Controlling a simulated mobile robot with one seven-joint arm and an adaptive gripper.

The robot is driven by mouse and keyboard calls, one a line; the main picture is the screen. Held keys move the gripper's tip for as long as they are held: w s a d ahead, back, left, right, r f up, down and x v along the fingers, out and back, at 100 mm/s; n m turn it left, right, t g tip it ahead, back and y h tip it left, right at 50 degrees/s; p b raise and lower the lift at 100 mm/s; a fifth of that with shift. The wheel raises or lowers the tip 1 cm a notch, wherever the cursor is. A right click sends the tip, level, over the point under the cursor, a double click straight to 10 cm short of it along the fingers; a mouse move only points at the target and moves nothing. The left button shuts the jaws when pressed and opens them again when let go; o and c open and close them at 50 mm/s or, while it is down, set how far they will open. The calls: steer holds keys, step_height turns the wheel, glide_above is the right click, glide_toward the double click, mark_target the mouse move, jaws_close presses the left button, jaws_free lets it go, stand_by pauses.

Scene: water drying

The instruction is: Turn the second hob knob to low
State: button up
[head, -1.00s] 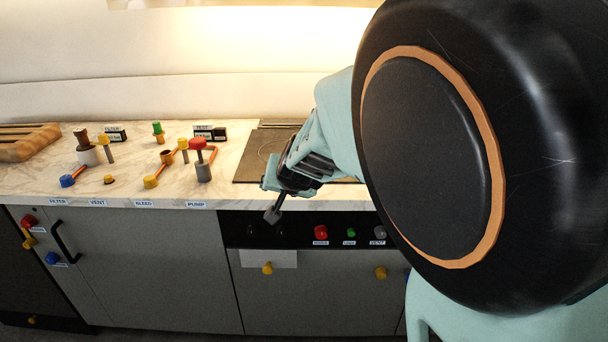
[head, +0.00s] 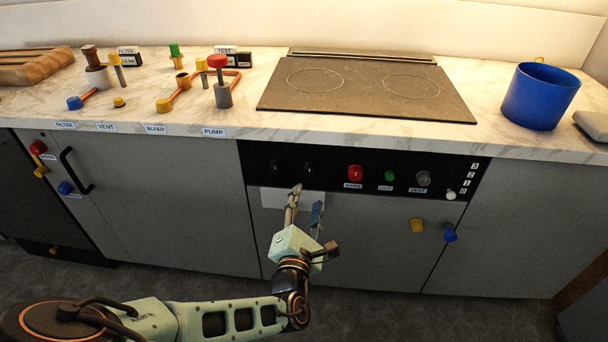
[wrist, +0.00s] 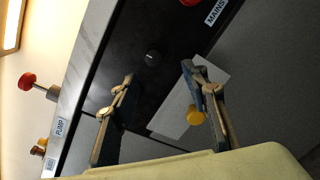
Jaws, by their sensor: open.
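Two black hob knobs sit on the black panel under the hob (head: 365,85): the first knob (head: 275,166) at the left and the second knob (head: 308,168) to its right. They are dark on dark, so their settings cannot be read. My gripper (head: 306,199) is open and empty, in front of the white label plate just below the second knob. In the wrist view one black knob (wrist: 152,57) shows just beyond the gap between the open fingertips (wrist: 158,73). No finger is seen touching it. The other knob is not clear there.
Right along the panel are a red knob (head: 355,173), a green button (head: 389,176) and a grey knob (head: 423,178). A blank white plate (head: 270,198) is below the hob knobs. Pump valves (head: 222,95) crowd the worktop's left. A blue pot (head: 540,95) stands right.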

mark_target(309, 173)
steer(key=shift+n+t+y, duration=0.3)
steer(key=shift+n, duration=0.5)
steer(key=w, duration=0.5)
steer(key=w+b, duration=0.1)
steer(key=w, duration=0.4)
steer(key=shift+w+r, duration=0.2)
steer(key=shift+w, duration=0.05)
steer(key=shift+c, duration=0.6)
jaws_close()
